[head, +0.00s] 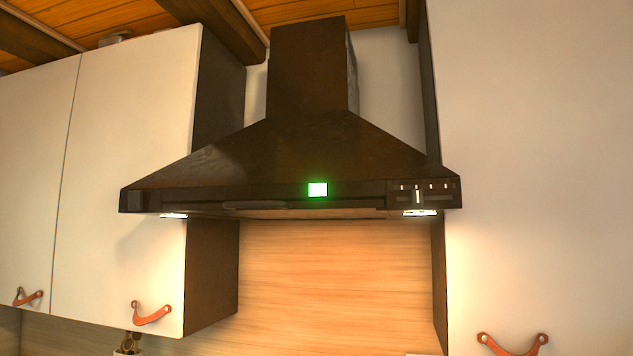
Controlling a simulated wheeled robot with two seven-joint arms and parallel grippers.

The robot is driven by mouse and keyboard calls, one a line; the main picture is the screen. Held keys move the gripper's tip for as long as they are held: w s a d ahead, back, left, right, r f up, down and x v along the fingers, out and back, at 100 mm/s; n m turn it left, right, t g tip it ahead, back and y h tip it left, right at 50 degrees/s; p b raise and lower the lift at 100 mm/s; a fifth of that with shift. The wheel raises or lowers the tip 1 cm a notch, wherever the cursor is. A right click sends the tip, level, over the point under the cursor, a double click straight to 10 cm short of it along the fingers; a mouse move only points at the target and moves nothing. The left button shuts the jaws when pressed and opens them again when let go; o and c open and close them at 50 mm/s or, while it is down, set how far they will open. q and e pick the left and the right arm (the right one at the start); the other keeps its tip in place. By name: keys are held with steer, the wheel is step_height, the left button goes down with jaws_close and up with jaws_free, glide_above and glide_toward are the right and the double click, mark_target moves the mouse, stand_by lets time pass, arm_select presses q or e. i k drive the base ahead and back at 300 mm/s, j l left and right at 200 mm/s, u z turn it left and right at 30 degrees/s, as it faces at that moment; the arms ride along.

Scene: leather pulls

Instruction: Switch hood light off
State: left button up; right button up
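A dark brown range hood (290,150) hangs on the wall in the middle of the head view. A bright green display (318,189) glows on its front edge. A control panel (424,193) with several small light marks and a slider-like switch (418,196) sits at the right end of the front edge. The left hood lamp (174,215) and the right hood lamp (420,212) shine under the hood. Neither of my grippers is in view.
White wall cabinets (125,160) with leather pulls (151,313) stand left of the hood. A tall white cabinet (540,150) with a leather pull (513,344) stands on the right. The space in front of the wooden backsplash (335,280) looks clear.

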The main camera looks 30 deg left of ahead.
mark_target(135, 196)
steer(key=u, duration=1.8)
steer(key=i+j+u, duration=0.2)
steer(key=j, duration=0.2)
steer(key=i+j+u, duration=0.2)
steer(key=j, duration=0.2)
